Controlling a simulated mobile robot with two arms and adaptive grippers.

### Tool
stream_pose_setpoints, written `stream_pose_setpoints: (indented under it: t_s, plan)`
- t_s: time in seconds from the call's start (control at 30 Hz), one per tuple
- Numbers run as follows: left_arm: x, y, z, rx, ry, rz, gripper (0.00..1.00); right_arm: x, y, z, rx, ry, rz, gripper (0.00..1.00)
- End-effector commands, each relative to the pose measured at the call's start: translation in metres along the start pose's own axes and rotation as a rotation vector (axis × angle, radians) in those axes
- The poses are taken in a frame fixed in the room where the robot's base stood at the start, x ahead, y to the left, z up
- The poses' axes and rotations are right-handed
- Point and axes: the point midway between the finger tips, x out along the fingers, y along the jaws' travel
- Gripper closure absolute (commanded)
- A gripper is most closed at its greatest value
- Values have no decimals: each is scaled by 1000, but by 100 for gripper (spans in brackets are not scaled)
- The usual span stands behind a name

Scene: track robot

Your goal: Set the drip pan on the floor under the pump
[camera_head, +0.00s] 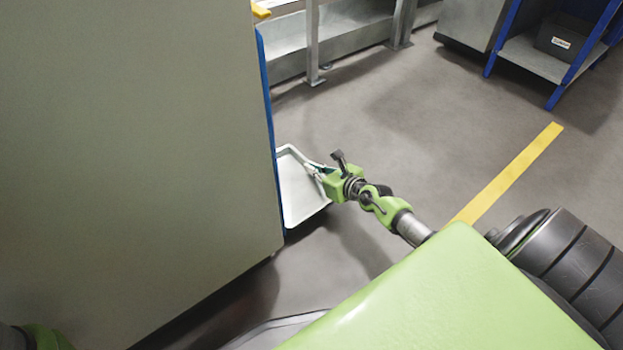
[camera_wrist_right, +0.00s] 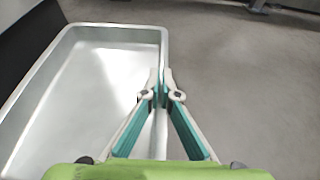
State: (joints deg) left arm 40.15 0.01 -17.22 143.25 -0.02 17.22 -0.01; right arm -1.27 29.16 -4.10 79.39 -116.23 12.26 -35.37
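The drip pan (camera_head: 297,195) is a shallow, pale grey rectangular tray. It shows in the head view just right of the big grey panel, which hides its left part. In the right wrist view the drip pan (camera_wrist_right: 85,85) fills the left side. My right gripper (camera_head: 310,168) is at the pan's right rim. In the wrist view the fingers of the right gripper (camera_wrist_right: 162,78) close on that rim from both sides. I cannot tell whether the pan touches the floor. I cannot make out the pump. My left gripper is out of view.
A large grey panel (camera_head: 130,130) with a blue edge stands at the left. A metal frame (camera_head: 312,45) is behind the pan. A blue shelf (camera_head: 535,55) with a black bin (camera_head: 562,38) is at the back right. Open floor (camera_head: 420,130) with a yellow line (camera_head: 510,175) lies right.

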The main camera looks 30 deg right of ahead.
Motion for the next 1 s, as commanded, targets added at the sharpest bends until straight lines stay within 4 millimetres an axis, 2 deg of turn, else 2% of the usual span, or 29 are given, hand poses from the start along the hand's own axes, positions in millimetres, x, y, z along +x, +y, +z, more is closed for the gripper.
stream_pose_setpoints:
  t_s: [0.03, 0.23, 0.67, 0.7, 0.73, 1.0]
  plan:
    - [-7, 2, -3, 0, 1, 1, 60, 6, 4, -6, 3, -4, 1, 100]
    - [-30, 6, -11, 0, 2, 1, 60, 15, 3, -30, 0, -3, 1, 100]
    - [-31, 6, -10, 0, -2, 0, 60, 16, 3, -32, 2, -3, 2, 100]
    - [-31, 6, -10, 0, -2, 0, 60, 16, 3, -34, 1, 0, 2, 88]
    - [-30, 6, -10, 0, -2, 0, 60, 16, 3, -34, 1, 0, 2, 80]
    - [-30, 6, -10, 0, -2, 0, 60, 16, 3, -34, 0, 1, 2, 79]
